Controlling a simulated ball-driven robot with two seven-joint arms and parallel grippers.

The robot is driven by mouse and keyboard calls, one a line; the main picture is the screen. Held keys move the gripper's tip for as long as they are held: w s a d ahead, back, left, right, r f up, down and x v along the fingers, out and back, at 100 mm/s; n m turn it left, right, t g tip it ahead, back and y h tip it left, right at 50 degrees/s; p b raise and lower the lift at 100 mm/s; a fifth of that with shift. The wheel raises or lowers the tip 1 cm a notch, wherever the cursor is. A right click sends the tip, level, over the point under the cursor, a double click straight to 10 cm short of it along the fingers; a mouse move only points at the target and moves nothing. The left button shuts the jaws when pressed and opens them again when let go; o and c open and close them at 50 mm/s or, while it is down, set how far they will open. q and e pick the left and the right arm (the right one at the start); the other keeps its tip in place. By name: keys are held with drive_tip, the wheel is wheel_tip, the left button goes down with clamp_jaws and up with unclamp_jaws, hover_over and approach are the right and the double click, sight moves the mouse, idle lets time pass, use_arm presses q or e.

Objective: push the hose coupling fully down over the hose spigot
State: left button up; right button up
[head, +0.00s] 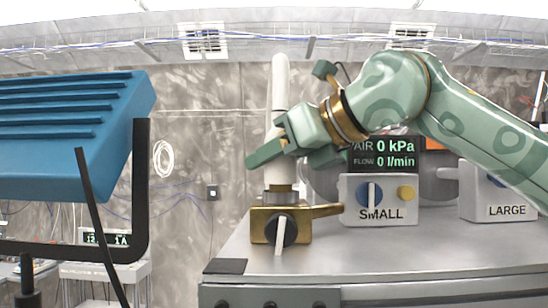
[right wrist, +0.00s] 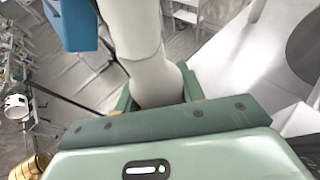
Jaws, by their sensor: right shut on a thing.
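The white hose coupling (head: 278,174) stands upright at the lower end of a pale hose (head: 280,90). Below it, a brass band (head: 281,187), apparently part of the hose spigot, shows above a grey collar on the brass valve block (head: 262,225). How far the coupling covers the spigot cannot be told. My right gripper (head: 282,154) comes in from the right and is shut around the coupling, with one finger in front of it. In the right wrist view the coupling (right wrist: 158,84) sits between the green jaws; its lower end and the spigot are hidden. My left gripper is out of view.
The valve block has a black knob with a white lever (head: 280,234). It stands on a grey bench (head: 370,255). A SMALL box (head: 378,213) and a LARGE box (head: 505,206) stand to the right, near a display (head: 388,155) reading zero. A blue lamp-like housing (head: 70,130) fills the left.

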drive_tip(key=shift+s+f+b, duration=0.1)
drive_tip(key=shift+f+b, duration=1.15)
drive_tip(key=shift+f, duration=0.2)
drive_tip(key=o, duration=1)
drive_tip(key=shift+r, duration=0.1)
drive_tip(key=shift+o, duration=0.2)
drive_tip(key=shift+r, duration=0.1)
